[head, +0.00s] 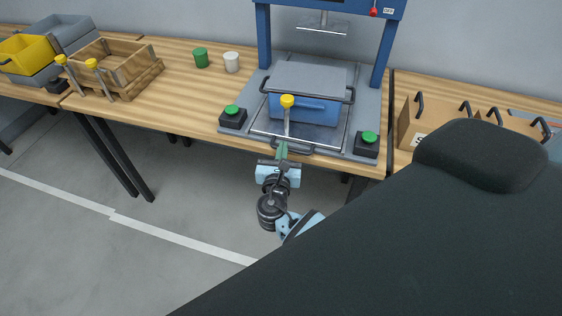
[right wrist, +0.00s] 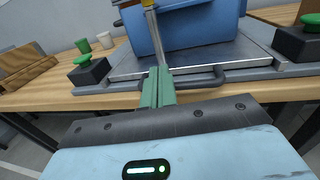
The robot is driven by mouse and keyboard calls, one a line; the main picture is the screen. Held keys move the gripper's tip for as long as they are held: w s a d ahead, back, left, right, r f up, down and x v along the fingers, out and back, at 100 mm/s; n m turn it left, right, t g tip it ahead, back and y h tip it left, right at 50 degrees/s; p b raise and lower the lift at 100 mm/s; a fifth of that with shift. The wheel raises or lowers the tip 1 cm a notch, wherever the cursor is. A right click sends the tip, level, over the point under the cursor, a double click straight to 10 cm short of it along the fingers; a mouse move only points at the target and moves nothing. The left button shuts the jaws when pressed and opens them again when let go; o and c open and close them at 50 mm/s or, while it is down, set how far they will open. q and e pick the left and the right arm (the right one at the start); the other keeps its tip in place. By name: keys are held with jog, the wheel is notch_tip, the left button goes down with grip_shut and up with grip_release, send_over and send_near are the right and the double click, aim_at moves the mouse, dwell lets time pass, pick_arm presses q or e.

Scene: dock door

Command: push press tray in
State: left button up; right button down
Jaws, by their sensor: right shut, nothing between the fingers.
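The press tray (head: 336,133) is a bare metal plate in the base of the blue press (head: 263,37), with a dark bar handle (head: 302,151) at its front edge. A blue lidded box (head: 318,106) sits on it. My right gripper (head: 281,148) is shut and empty, its green fingers at the left part of the handle, pointing toward the press. In the right wrist view the fingertips (right wrist: 157,72) overlap the tray's front edge and handle (right wrist: 208,79); I cannot tell whether they touch. My left gripper is not in view.
Black boxes with green buttons flank the tray, left (head: 233,117) and right (head: 367,145). A yellow-topped metal rod (head: 287,103) stands before the blue box. Green (head: 201,57) and white (head: 231,62) cups and a wooden crate (head: 134,67) are left. Floor before the bench is clear at left.

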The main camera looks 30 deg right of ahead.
aim_at(289, 131)
jog(key=x, duration=0.6)
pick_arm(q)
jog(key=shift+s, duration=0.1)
pick_arm(e)
jog(key=shift+w, duration=0.1)
jog(key=x, duration=0.2)
jog(key=b+x, duration=0.1)
jog(key=x, duration=0.1)
jog(key=shift+d+f, duration=0.15)
jog(key=shift+d, duration=0.45)
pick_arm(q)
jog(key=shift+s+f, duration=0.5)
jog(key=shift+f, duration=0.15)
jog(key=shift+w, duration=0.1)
